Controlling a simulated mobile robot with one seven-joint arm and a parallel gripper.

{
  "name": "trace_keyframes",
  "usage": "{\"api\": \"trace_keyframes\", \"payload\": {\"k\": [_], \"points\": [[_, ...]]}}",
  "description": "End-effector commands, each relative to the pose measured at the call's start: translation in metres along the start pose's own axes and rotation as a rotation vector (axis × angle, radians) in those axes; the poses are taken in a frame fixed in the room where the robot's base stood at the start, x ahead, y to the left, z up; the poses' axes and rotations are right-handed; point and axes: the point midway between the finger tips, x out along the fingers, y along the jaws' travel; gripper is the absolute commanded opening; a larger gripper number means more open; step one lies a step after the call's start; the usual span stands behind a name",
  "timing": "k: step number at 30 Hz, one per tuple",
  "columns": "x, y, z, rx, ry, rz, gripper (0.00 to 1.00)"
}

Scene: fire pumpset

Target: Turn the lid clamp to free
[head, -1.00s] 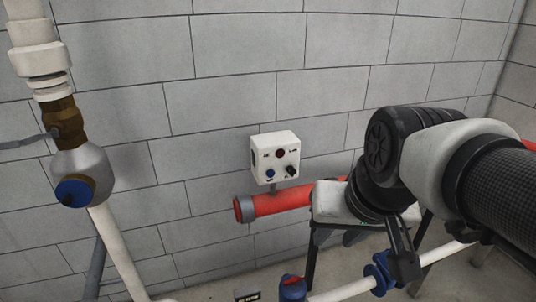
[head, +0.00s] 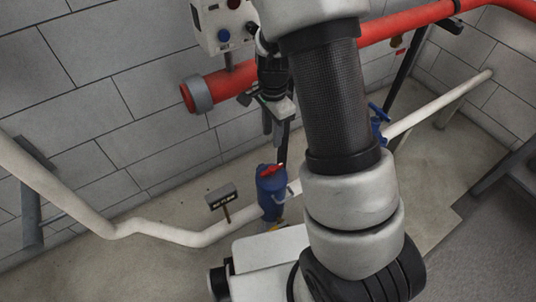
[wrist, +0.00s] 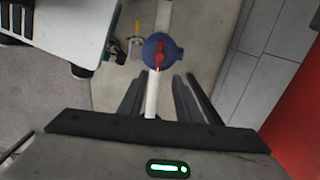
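The lid clamp is a red bar (head: 272,170) across the top of a blue pot (head: 271,192) on the low white pipe. In the wrist view, the red clamp (wrist: 160,56) lies over the round blue lid (wrist: 152,47), roughly along the picture's vertical. My gripper (head: 273,138) points down in the head view, above and behind the pot in the picture. In the wrist view, my gripper (wrist: 157,90) has its dark fingers spread apart with nothing between them. The lid is beyond the fingertips, and no contact shows. My arm covers part of the pipe.
A red pipe (head: 225,84) with a grey end cap runs along the block wall below a control box (head: 222,27). A small sign (head: 221,196) stands left of the pot. A blue valve handle (head: 379,118) sits on the white pipe (head: 425,115) at right.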

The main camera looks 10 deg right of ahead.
Motion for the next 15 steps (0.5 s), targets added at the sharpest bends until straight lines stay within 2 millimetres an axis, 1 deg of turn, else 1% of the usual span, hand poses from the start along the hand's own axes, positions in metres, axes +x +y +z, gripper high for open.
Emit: {"api": "trace_keyframes", "payload": {"k": [5,15], "points": [[0.032,0.001,0.001,-0.001,-0.002,0.004,0.31],[0.107,0.002,0.001,-0.002,-0.002,0.004,0.31]]}}
